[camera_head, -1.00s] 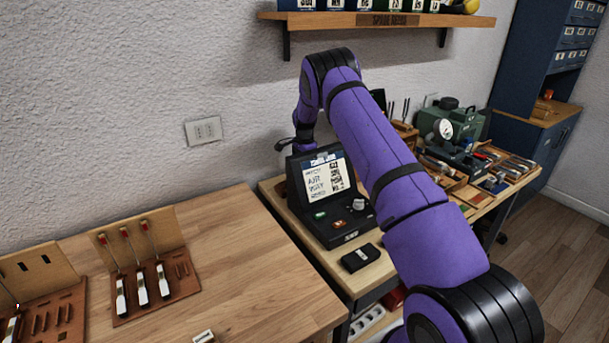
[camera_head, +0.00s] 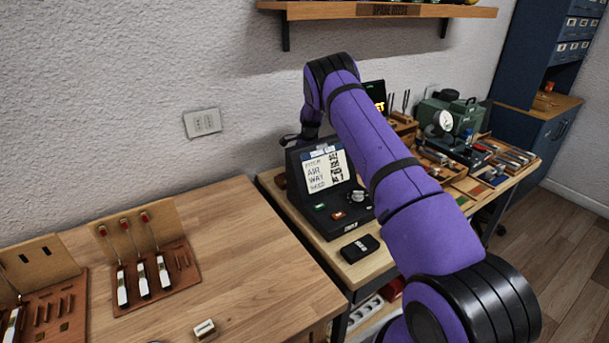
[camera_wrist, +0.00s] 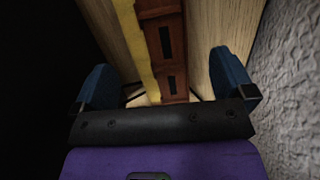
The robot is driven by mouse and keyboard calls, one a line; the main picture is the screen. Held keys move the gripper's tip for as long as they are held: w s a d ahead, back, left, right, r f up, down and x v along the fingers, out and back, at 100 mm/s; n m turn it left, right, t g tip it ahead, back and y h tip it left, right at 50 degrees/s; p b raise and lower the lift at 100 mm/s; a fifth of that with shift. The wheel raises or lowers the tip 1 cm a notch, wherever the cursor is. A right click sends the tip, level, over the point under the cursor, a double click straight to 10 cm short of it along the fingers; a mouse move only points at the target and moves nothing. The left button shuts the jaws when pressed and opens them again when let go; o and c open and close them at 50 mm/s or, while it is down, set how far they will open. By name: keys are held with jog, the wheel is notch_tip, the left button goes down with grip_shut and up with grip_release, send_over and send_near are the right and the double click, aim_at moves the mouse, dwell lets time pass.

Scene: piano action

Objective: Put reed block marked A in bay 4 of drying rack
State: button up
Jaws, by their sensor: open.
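My gripper (camera_wrist: 166,75) shows in the wrist view with two blue fingers spread wide and nothing held between them. A reddish-brown wooden strip with dark slots (camera_wrist: 168,45) lies beyond and between the fingers; I cannot tell whether it is part of the drying rack. I cannot identify block A or bay 4.
A black device with a lit screen (camera_head: 325,172) and a small black box (camera_head: 360,248) stand beside my arm. Boards with red-tipped tools (camera_head: 155,268) lie on the left. The near table's middle (camera_head: 235,245) is clear. The wall (camera_wrist: 290,80) is close at right in the wrist view.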

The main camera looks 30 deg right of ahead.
jog(key=f, duration=0.4)
jog(key=shift+s+a+f, duration=0.15)
jog(key=shift+a+f, duration=0.25)
jog(key=c, duration=1.3)
jog(key=shift+o, duration=0.2)
jog(key=shift+r, duration=0.15)
